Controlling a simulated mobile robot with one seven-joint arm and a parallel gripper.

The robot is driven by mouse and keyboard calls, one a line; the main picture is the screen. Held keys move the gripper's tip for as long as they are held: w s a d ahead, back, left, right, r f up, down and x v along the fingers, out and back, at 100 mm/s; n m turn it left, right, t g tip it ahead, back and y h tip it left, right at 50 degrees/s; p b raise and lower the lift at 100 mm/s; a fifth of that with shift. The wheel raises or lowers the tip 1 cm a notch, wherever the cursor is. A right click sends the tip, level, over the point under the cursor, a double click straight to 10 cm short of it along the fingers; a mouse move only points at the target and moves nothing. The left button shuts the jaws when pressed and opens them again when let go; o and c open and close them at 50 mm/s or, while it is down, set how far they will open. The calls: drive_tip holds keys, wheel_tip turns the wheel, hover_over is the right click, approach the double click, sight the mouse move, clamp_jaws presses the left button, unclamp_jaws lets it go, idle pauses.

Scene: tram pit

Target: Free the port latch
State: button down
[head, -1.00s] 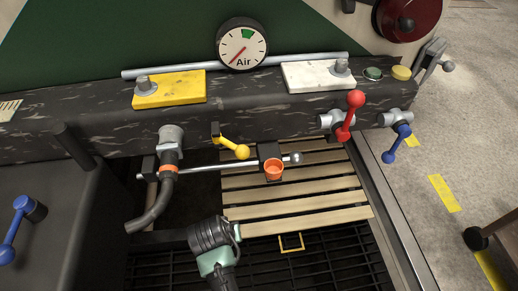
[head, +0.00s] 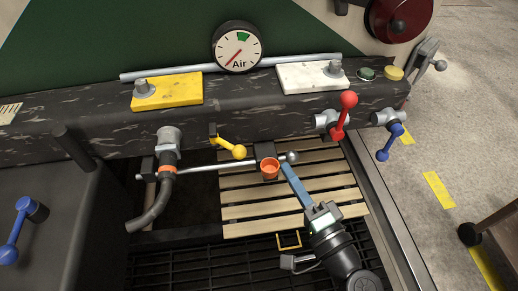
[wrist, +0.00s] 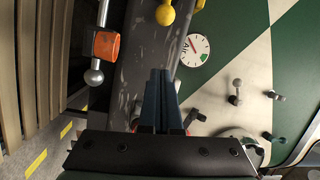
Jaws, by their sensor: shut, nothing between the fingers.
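I cannot tell which fitting the task calls the port latch. A steel rod (head: 210,166) runs along the front of the dark beam, with an orange collar (head: 270,168) and a grey ball end (head: 292,157). The collar (wrist: 106,45) and ball (wrist: 94,77) also show in the wrist view, left of my fingers. A yellow-knobbed lever (head: 229,148) hangs from the beam, left of the collar. My gripper (head: 285,168) is shut and empty, its blue fingers just right of the collar and below the ball in the picture. I cannot tell whether they touch. Its fingertips (wrist: 160,73) point away in the wrist view.
The beam (head: 230,120) carries a yellow plate (head: 180,90), a white plate (head: 305,78) and an air gauge (head: 237,46). A red lever (head: 344,112) and blue lever (head: 392,143) stick out at right. A hose (head: 152,205) hangs left. Wooden slats (head: 270,210) lie below.

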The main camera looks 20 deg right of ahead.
sight(228, 146)
drive_tip(key=w, duration=0.3)
drive_tip(key=w+b, duration=0.1)
drive_tip(key=w, duration=0.2)
drive_tip(key=w+b, duration=0.1)
drive_tip(key=w, duration=0.2)
drive_tip(key=shift+w+r, duration=0.3)
drive_tip(key=shift+s+a+f+b, duration=0.15)
drive_tip(key=shift+a+b, duration=0.1)
drive_tip(key=shift+a, duration=0.35)
drive_tip(key=shift+s+a+f+b, duration=0.1)
drive_tip(key=shift+s+a+b, duration=0.1)
drive_tip(key=shift+a, duration=0.45)
drive_tip(key=shift+s+a+f+b, duration=0.15)
drive_tip(key=shift+a+b, duration=0.1)
drive_tip(key=shift+a, duration=0.35)
drive_tip(key=shift+r, duration=0.1)
